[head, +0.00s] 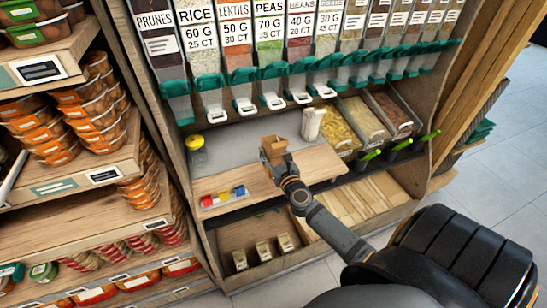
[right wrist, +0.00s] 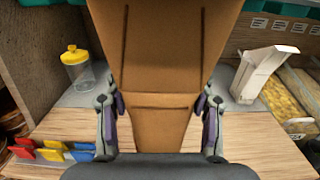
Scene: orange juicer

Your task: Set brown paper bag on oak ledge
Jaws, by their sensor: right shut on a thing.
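The brown paper bag (head: 274,150) is held upright above the oak ledge (head: 240,186) in the head view. In the right wrist view the bag (right wrist: 162,60) fills the middle, with a finger pressed at each side. My right gripper (right wrist: 160,125) is shut on the bag. In the head view my right gripper (head: 284,168) reaches over the ledge from the lower right. The ledge also shows below the bag in the right wrist view (right wrist: 262,135). The bag's base is hidden, so I cannot tell whether it touches the ledge. My left gripper is not in view.
A yellow-lidded jar (head: 196,150) stands at the left behind the ledge. Coloured clips (head: 224,195) lie on the ledge's left end. A white carton (head: 312,124) and food bins (head: 340,132) stand behind at the right. Dispensers (head: 240,85) hang above. The ledge's middle has bare room.

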